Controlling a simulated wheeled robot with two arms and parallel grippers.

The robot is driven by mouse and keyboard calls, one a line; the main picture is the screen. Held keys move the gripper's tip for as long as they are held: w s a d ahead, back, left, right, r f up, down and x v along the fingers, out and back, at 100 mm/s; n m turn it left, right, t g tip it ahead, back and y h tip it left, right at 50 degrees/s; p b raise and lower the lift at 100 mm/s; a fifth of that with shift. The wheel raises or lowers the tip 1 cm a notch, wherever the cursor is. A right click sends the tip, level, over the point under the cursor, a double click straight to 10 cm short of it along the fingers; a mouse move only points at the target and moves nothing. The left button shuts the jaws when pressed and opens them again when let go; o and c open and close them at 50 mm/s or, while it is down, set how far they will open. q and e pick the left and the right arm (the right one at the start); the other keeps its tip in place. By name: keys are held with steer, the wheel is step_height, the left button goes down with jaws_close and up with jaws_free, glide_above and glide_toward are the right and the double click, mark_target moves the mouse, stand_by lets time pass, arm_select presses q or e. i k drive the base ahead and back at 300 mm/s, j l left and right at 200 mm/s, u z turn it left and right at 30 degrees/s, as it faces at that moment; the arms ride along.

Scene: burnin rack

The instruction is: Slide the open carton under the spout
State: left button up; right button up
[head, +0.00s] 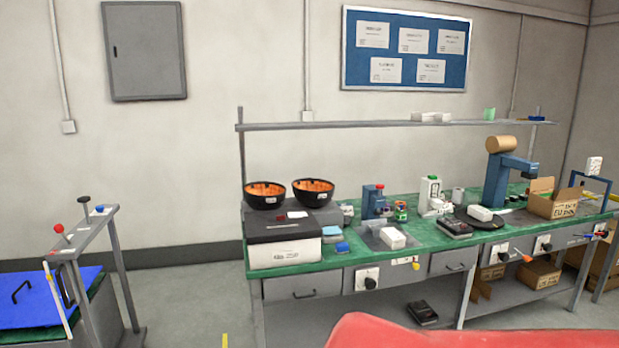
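An open brown carton (553,207) stands upright on the green bench top at its right end, with flaps raised. Left of it is a blue dispenser (497,184) with a brown roll on top. The dispenser's dark spout (530,171) points right, toward the carton's left side. From this angle I cannot tell whether any of the carton is beneath the spout. The carton's inside is mostly hidden. Neither of my grippers is in view.
The green bench (350,255) holds two black bowls (313,192), a black-lidded white box (284,252), a black handheld device (454,229) and a white bottle (430,194). A blue frame (592,178) stands right of the carton. More cartons (540,275) lie on the lower shelf.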

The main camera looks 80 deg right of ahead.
mark_target(542, 204)
steer(key=z, duration=4.15)
steer(key=i+l+z, duration=0.3)
steer(key=i, duration=0.7)
steer(key=i+z, duration=0.3)
steer(key=i, duration=0.7)
steer(key=i+u, duration=0.1)
steer(key=i, duration=0.6)
steer(key=i+l+u, duration=0.1)
steer(key=i, duration=0.55)
steer(key=i+l+u, duration=0.15)
steer(key=i, duration=0.5)
